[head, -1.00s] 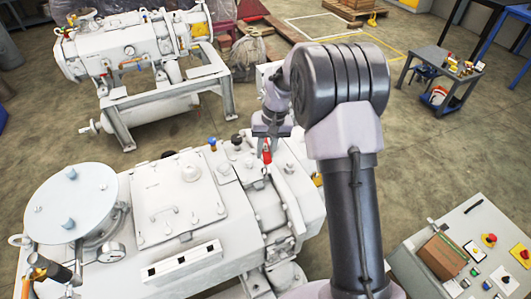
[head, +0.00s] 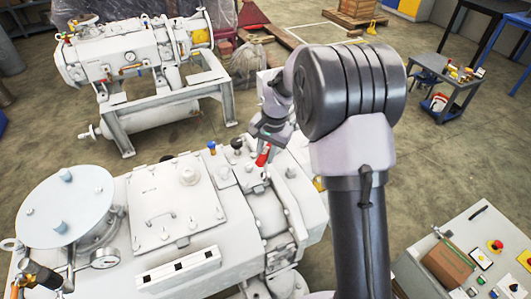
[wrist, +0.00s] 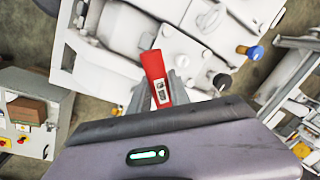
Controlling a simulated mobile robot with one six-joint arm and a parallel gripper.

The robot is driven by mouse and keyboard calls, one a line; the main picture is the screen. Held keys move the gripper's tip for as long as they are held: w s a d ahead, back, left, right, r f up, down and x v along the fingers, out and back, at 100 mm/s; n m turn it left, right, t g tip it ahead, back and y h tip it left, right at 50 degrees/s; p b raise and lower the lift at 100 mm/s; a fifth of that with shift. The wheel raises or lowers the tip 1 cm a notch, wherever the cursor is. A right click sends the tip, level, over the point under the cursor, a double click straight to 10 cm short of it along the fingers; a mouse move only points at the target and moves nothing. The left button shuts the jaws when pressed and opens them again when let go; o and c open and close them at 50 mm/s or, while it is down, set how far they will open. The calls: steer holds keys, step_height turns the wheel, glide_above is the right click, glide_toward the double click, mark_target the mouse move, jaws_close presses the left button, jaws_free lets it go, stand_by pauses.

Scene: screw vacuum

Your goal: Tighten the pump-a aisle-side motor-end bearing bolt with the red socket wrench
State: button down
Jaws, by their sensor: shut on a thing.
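My gripper (head: 267,140) is shut on the red socket wrench (head: 263,157) and holds it over the right part of the near white pump (head: 160,200). In the wrist view the red wrench (wrist: 154,72) stands out between the grey fingers of my gripper (wrist: 160,92), with white pump casing beyond it. The wrench's socket end is hidden, so I cannot tell whether it touches a bolt. Several bolt heads and caps show on the near pump; I cannot tell which is the motor-end bearing bolt.
A blue-topped fitting (head: 212,148) and a black knob (head: 237,143) stand up near the wrench. A second white pump (head: 140,70) is behind. A control cabinet (head: 410,270) stands at lower right and a tool cart (head: 447,70) at back right. Open floor lies between them.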

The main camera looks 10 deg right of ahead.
steer(key=shift+f+n, duration=0.1)
steer(key=shift+n, duration=0.2)
steer(key=shift+r+p, duration=0.7)
step_height(320, 180, up, 4)
steer(key=p, duration=0.3)
steer(key=shift+f, duration=0.1)
